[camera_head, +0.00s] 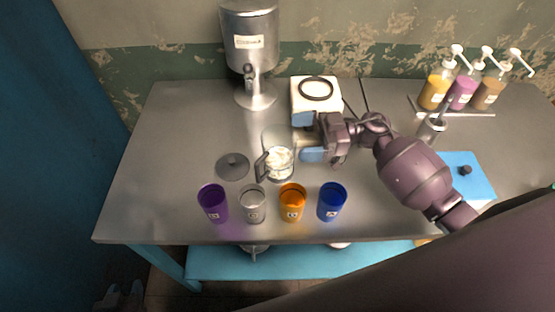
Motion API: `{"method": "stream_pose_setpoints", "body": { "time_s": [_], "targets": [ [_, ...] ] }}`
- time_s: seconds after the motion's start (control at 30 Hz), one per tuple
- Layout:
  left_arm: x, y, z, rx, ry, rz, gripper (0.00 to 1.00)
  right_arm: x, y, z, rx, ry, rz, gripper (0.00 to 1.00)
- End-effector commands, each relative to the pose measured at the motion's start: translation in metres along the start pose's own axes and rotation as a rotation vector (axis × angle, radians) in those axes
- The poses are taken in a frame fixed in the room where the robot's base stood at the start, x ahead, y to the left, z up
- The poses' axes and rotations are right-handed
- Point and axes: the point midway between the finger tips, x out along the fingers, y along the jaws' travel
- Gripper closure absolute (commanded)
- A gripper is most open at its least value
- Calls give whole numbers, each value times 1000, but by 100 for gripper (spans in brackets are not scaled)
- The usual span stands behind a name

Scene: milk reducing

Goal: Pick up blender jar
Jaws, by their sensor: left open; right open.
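The clear blender jar (279,162) stands on the metal table, with pale chunks in its lower part and its handle toward the front left. My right gripper (308,137) reaches in from the right. Its blue-tipped fingers are apart, just to the right of the jar; I cannot tell whether they touch it. The round dark lid (232,167) lies on the table to the left of the jar. A dark grey two-pronged shape at the bottom left edge looks like my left gripper (121,296), open, empty and low in front of the table.
A purple cup (213,203), clear cup (252,205), orange cup (292,202) and blue cup (331,201) line the front edge. A white appliance (317,94) and metal dispenser (249,40) stand behind. Several pump bottles (463,92) and a blue box (470,177) are at right. The left tabletop is clear.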

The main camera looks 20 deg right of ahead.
Motion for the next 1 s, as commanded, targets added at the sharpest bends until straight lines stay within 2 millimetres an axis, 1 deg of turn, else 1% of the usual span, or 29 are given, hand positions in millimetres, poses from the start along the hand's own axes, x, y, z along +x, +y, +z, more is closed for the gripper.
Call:
{"method": "stream_pose_setpoints", "body": {
  "time_s": [0.1, 0.27, 0.4, 0.53, 0.73, 0.77, 1.0],
  "targets": [
    [4, 1, 2, 1, 5, 1, 57, 9, 1, 2, 0, 1, -1, 0],
    [11, 2, 14, 2, 0, 3, 57, 31, 2, 6, 1, 3, -1, 0],
    [14, 3, 18, 2, -3, 4, 57, 46, 2, 4, 1, 2, -1, 0],
    [14, 3, 18, 2, -3, 4, 57, 52, 3, 3, -1, 0, 0, 0],
    [14, 3, 18, 2, -2, 4, 57, 52, 3, 2, -1, 0, 0, 0],
    [14, 3, 18, 2, -2, 4, 57, 52, 3, 2, -1, 0, 0, 3],
    [12, 3, 21, 2, -8, 3, 57, 52, 2, 2, 0, 0, 0, 40]
  ]
}}
